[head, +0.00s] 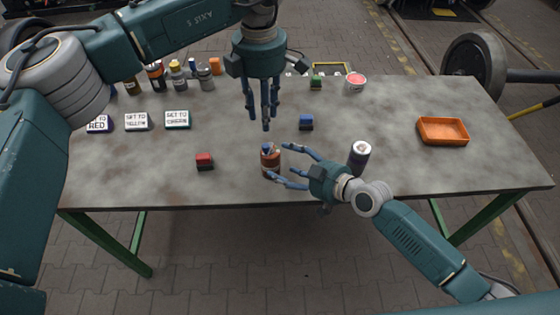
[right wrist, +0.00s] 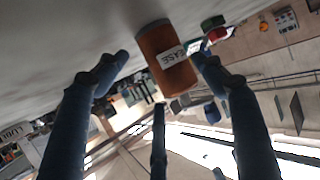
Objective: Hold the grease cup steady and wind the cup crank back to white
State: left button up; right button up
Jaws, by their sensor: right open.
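The grease cup (head: 270,164) is a rust-brown can with a pale label, upright near the table's front edge. A blue piece shows on its top, and I cannot make out the crank's setting. My right gripper (head: 278,164) is open, its fingers reaching in from the right around the cup. In the right wrist view the cup (right wrist: 165,62) sits between the spread fingers, with its label partly readable as "EASE". My left gripper (head: 265,122) points down above and just behind the cup. Its fingers are apart and hold nothing.
A dark can with a white top (head: 360,154) stands close to my right wrist. A red block (head: 204,161) and a blue block (head: 306,123) lie nearby. Signs such as "SET TO GREEN" (head: 177,119) stand left, bottles (head: 178,77) behind. An orange tray (head: 443,132) is at right.

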aim_at(265, 145)
jog(key=shift+x, duration=1.9)
jog(key=c, duration=0.9)
pick_arm(q)
jog(key=shift+o, duration=0.9)
notch_tip(265, 145, down, 11)
jog(key=n, duration=1.2)
jog(key=shift+s+r, duration=0.1)
jog(key=shift+r, duration=0.1)
